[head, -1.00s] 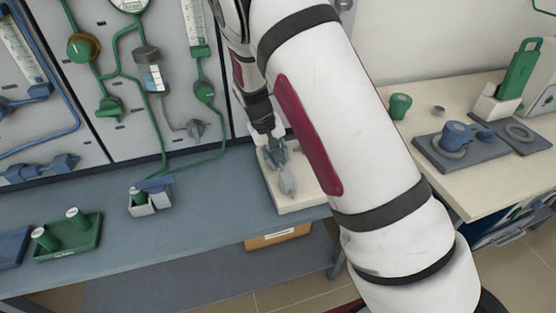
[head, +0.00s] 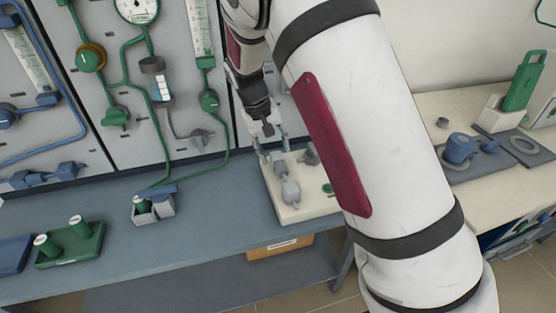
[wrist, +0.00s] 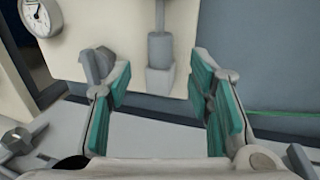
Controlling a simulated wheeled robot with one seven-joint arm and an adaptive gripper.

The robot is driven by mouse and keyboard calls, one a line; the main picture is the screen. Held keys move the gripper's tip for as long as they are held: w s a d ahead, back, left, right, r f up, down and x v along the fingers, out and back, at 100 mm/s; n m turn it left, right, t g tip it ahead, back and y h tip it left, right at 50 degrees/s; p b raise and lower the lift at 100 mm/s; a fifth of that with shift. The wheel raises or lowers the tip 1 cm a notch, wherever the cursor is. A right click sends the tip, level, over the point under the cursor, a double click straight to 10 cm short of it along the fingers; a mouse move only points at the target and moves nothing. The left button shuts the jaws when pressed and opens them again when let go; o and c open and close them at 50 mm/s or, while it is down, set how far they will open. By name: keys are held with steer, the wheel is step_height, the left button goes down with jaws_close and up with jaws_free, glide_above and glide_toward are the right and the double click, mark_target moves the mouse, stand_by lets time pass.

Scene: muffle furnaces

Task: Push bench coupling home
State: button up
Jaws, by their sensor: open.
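A cream block (head: 289,213) on the blue bench carries grey fittings. One is a squared grey coupling (head: 291,191) near its front edge, with another grey piece (head: 278,165) behind it. My gripper (head: 268,146) is open over the back left of the block, fingers down. In the wrist view my open gripper (wrist: 160,85) has teal pads on both sides. Between them shows a grey rod ending in a squared grey piece (wrist: 160,80), against the cream surface. No contact with the pads is visible. I cannot tell how far the coupling is seated.
A green tray (head: 95,247) with two green cylinders and a small grey holder (head: 163,211) stand left on the bench. A gauge panel (head: 120,150) rises behind. A cream side table (head: 505,190) is at right. My arm hides part of the block's right side.

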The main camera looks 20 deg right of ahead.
steer(key=v, duration=0.4)
steer(key=shift+a+r, duration=0.1)
steer(key=shift+r, duration=0.1)
steer(key=s+d+r+t+y+p, duration=0.2)
steer(key=s+d+r+y+p, duration=0.15)
steer(key=s+r, duration=1.45)
steer(key=s+r+t+p, duration=0.1)
steer(key=s+r+p, duration=0.1)
steer(key=s, duration=0.7)
steer(key=s+r+t+p, duration=0.1)
steer(key=s+r, duration=0.1)
steer(key=s, duration=0.8)
steer(key=shift+d+r+p, duration=0.3)
steer(key=shift+d+p, duration=0.05)
steer(key=shift+p, duration=0.05)
